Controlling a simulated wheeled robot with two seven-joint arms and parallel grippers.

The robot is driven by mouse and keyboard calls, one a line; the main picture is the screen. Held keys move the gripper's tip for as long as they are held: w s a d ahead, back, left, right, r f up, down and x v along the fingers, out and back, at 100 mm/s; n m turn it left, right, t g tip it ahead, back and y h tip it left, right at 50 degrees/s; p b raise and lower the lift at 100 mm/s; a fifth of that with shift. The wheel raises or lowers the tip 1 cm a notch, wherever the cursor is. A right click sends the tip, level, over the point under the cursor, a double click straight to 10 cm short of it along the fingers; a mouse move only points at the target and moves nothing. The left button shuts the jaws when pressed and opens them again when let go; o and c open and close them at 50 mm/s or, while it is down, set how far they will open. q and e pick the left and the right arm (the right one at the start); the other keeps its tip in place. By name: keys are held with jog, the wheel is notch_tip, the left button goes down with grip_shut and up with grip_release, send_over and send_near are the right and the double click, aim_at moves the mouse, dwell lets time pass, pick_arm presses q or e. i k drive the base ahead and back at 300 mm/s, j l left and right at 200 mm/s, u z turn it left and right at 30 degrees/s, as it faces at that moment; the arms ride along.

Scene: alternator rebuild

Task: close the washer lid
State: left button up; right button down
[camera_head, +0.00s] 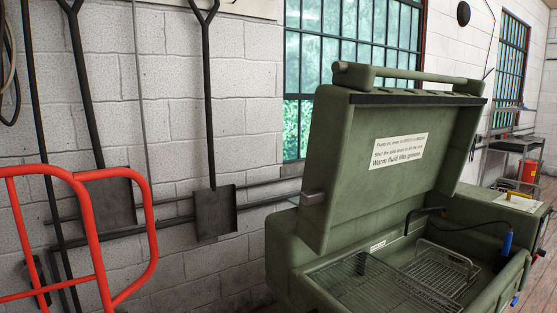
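The green parts washer (286,250) stands at the lower right of the head view, cut off by the bottom edge. Its lid (345,200) is raised and leans back a little from upright, with its labelled inner face toward me. A thick bar (400,75) runs along the lid's top edge. The basin below is open. It holds wire racks (440,270), a black spout (425,211) and a hose with a blue end (507,243). Neither of my grippers shows in this view.
A red tubular frame (152,235) stands at the left. Two shovels (214,212) hang on the white block wall behind. A cart (516,143) and a red cylinder (529,171) stand far right. Wooden floor shows at the right edge.

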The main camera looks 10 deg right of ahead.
aim_at(371, 149)
jog(key=i+l+z, duration=0.1)
jog(key=l+z, duration=0.15)
jog(key=l, duration=0.15)
jog(key=i+l+z, duration=0.1)
jog(key=l+z, duration=0.2)
jog(key=i+l+z, duration=0.25)
jog(key=l, duration=0.2)
jog(key=k, duration=0.1)
